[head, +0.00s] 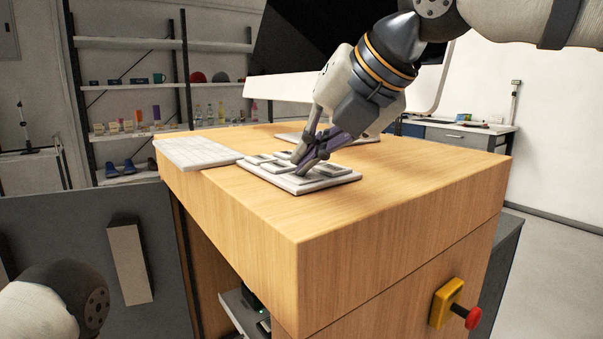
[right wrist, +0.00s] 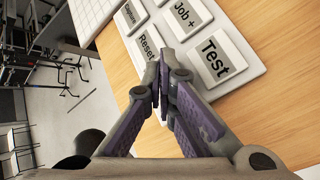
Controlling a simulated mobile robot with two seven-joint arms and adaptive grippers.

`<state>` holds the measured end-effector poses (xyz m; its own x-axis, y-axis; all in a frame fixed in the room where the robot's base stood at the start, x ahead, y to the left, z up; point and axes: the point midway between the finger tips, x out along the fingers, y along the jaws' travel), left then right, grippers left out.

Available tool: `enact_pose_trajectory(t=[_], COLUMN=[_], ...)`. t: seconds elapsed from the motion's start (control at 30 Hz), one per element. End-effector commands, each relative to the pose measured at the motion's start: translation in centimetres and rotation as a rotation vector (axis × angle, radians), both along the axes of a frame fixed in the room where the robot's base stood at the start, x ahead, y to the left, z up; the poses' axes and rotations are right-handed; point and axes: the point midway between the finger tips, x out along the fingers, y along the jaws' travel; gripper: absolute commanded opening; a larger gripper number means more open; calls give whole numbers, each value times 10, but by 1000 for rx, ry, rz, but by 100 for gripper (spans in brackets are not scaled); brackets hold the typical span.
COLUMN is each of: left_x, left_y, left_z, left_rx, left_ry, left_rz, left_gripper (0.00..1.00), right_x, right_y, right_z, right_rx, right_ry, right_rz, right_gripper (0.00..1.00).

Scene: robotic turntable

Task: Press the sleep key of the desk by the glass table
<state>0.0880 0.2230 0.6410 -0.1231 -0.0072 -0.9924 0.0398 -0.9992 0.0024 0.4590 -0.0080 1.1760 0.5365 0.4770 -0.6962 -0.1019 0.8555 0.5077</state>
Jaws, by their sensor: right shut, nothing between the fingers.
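A light keypad (head: 335,182) with raised keys lies on the wooden desk (head: 385,185). My right gripper (head: 308,162) is shut and empty, pointing down at the keypad and covering part of it in the head view. In the right wrist view the shut fingertips (right wrist: 160,72) are close to the Reset key (right wrist: 149,42) and the Test key (right wrist: 214,58). The Job + key (right wrist: 187,16) lies beyond them. I cannot tell whether the fingertips touch a key. No key marked sleep is readable; keys under the gripper are hidden. My left gripper is not in view.
A white keyboard (head: 195,152) lies left of the keypad, and a large monitor (head: 300,45) stands behind. A red stop button (head: 472,317) on a yellow box sits on the desk's side. Shelves (head: 150,85) stand at the back left. The desk's front corner is clear.

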Motion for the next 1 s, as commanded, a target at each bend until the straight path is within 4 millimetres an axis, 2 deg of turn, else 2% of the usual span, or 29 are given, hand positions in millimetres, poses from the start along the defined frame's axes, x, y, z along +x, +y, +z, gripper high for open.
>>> enact_pose_trajectory(t=[0.37, 0.7, 1.0], left_x=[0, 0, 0], left_y=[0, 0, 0], left_z=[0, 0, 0], left_rx=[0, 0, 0], left_ry=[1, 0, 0], left_rz=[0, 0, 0], left_gripper=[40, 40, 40], right_x=[0, 0, 0], right_y=[0, 0, 0], right_z=[-1, 15, 18], right_rx=[-1, -1, 0], right_ry=[1, 1, 0], right_rz=[0, 0, 0], right_gripper=[0, 0, 0])
